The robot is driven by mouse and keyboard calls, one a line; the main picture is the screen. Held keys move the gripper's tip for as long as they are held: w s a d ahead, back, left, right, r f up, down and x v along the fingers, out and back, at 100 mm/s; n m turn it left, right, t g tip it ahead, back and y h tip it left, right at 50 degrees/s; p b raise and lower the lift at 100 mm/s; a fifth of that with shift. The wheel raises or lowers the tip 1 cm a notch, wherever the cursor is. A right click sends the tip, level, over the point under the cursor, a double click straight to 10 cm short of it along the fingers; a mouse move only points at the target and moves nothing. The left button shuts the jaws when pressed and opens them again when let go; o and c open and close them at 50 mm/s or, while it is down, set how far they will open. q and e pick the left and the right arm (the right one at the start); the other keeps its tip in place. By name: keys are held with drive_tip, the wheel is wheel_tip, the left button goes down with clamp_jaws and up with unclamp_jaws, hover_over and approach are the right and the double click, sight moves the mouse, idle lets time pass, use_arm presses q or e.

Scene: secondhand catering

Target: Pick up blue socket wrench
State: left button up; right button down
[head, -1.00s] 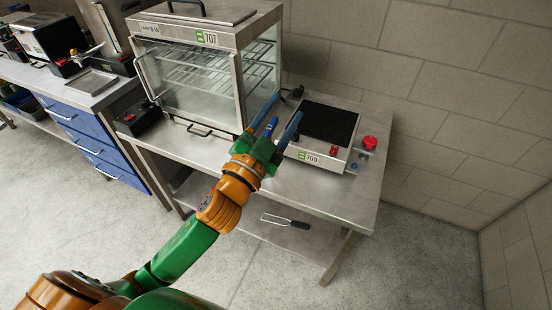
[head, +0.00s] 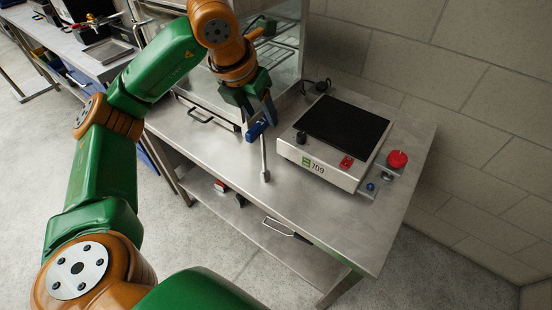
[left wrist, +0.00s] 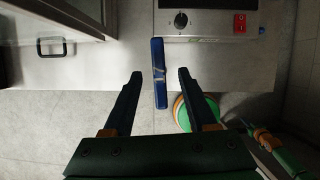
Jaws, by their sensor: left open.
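The blue socket wrench has a blue handle (head: 256,131) and a metal shaft that runs down to a thicker end on the steel table (head: 330,215), left of the hot plate. In the left wrist view its blue handle (left wrist: 159,65) shows upright in the picture, between the lines of my two fingers. My left gripper (head: 259,115) is open and points down at the handle end of the wrench, with the fingers on either side of it in the picture.
A hot plate (head: 318,160) labelled 709 stands right of the wrench, with a red emergency button (head: 397,159) at its right. A glass display cabinet (head: 290,45) stands behind my left arm. The table front is clear. A lower shelf (head: 265,235) holds a few items.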

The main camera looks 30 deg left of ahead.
sight(265, 129)
use_arm(q)
drive_tip(key=shift+f, duration=0.45)
drive_tip(key=p+x, duration=0.1)
drive_tip(key=x, duration=0.1)
drive_tip(key=p+x, duration=0.1)
drive_tip(key=x, duration=0.2)
drive_tip(key=shift+a+f, duration=0.2)
drive_tip(key=shift+f, duration=0.1)
drive_tip(key=shift+w+f, duration=0.15)
drive_tip(key=shift+f, duration=0.05)
drive_tip(key=shift+d, duration=0.1)
clamp_jaws()
drive_tip(key=shift+r, duration=0.1)
